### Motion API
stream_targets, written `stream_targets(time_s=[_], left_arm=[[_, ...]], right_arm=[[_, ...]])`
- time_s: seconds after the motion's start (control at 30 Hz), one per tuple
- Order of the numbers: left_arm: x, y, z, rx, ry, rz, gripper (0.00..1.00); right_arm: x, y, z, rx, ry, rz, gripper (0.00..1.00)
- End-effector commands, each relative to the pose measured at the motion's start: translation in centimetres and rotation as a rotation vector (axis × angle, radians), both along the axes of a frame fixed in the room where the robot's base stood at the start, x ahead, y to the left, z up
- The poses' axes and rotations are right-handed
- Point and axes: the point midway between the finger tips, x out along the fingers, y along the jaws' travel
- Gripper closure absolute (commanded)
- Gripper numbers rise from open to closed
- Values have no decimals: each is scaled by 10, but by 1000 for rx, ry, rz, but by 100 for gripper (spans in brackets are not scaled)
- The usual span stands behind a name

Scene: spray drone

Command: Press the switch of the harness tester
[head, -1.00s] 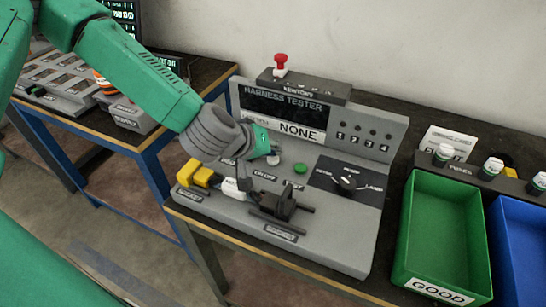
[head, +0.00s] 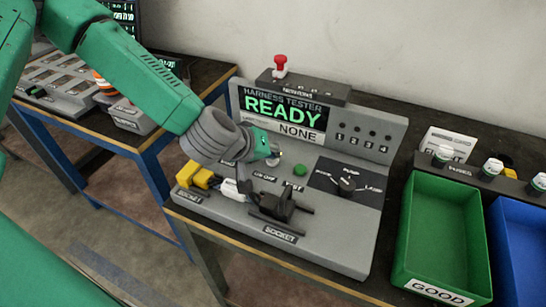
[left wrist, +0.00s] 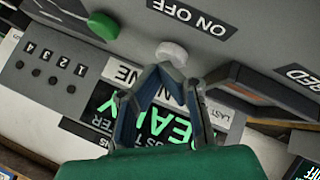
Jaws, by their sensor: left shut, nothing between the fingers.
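The grey harness tester (head: 345,232) stands on the table in the middle of the head view. Its lit display (head: 283,112) reads READY in green, with NONE on the label below. The white round switch (left wrist: 171,53) marked ON OFF shows in the left wrist view; in the head view it is mostly hidden by my gripper. My left gripper (head: 276,154) is shut and empty, with its fingertips right at the switch. In the left wrist view its tips (left wrist: 163,68) overlap the switch's edge; I cannot tell whether they touch. My right gripper is not in view.
A green TEST button (head: 300,170) and a dark rotary knob (head: 347,184) are right of the switch. A black plug sits in the socket (head: 281,206) in front. Yellow connectors (head: 196,174) lie left. A green GOOD bin (head: 443,240) and a blue bin (head: 522,245) stand right.

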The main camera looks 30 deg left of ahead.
Motion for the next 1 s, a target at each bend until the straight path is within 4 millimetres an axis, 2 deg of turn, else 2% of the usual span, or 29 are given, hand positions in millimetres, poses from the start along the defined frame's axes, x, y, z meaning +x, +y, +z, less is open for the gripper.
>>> stream_targets(time_s=[0.17, 0.57, 1.0], left_arm=[[0, 1, 10, 1, -1, 0, 100], [0, 1, 13, 0, 0, 0, 100], [0, 0, 57, 0, -2, -1, 100]], right_arm=[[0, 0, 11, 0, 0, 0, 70], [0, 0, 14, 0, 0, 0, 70], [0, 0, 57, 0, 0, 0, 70]])
